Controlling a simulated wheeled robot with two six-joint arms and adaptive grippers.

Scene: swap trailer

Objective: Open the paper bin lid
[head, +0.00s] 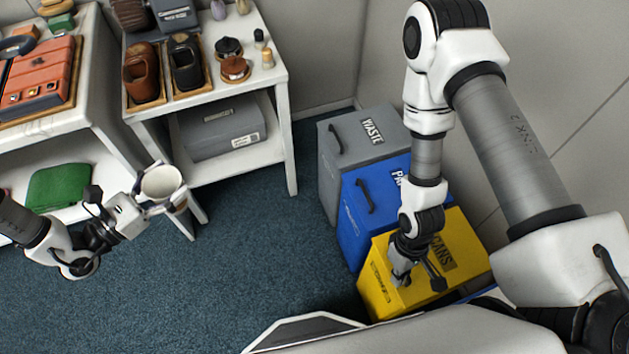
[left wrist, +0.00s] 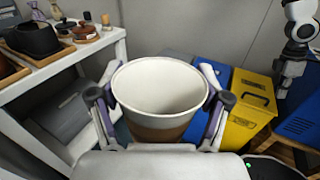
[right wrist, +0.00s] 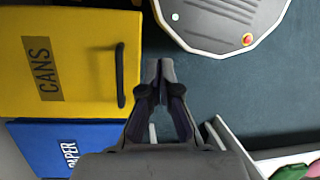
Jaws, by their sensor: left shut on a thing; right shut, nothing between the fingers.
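The blue paper bin (head: 352,222) stands between the grey waste bin and the yellow cans bin. Its lid is shut, and my right arm hides part of its label. In the right wrist view the paper lid (right wrist: 40,140) shows at the lower left. My right gripper (head: 400,280) is shut and empty, pointing down at the yellow bin's front side. In the right wrist view its fingertips (right wrist: 160,75) are just beside the cans handle (right wrist: 120,75), seemingly apart from it. My left gripper (head: 163,202) is shut on a white and brown cup (left wrist: 160,100), upright and away from the bins.
The yellow cans bin (head: 376,288) is nearest me, and the grey waste bin (head: 328,170) is farthest. A white shelf table (head: 282,80) with shoes and pots stands left of the bins. A wall runs behind them. Carpet (head: 270,260) lies clear in front.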

